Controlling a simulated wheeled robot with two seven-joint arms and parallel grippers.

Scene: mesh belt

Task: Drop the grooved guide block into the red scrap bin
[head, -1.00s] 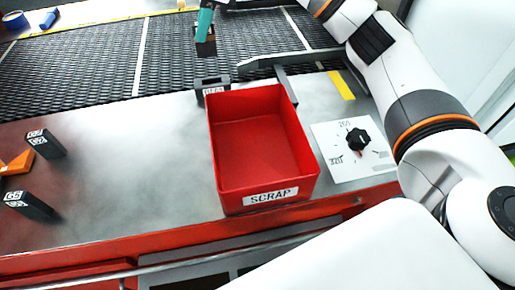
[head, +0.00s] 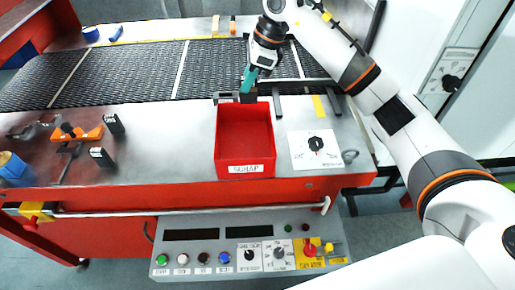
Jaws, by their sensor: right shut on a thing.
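The red scrap bin (head: 245,157), labelled SCRAP, sits on the metal tabletop at the front edge and looks empty. My right gripper (head: 249,84), with teal fingers, reaches over the belt from the upper right. It is shut on a small dark block (head: 248,97), which I take to be the grooved guide block. The block appears at the bin's back rim; I cannot tell its exact height or see its grooves. My left gripper is not in view.
The dark mesh belt (head: 130,72) runs behind the bin. A dark bracket (head: 225,97) stands at its back left. A dial plate (head: 316,149) lies right. Dark labelled blocks (head: 114,124) and an orange piece (head: 92,133) are left. A button panel (head: 250,254) is below.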

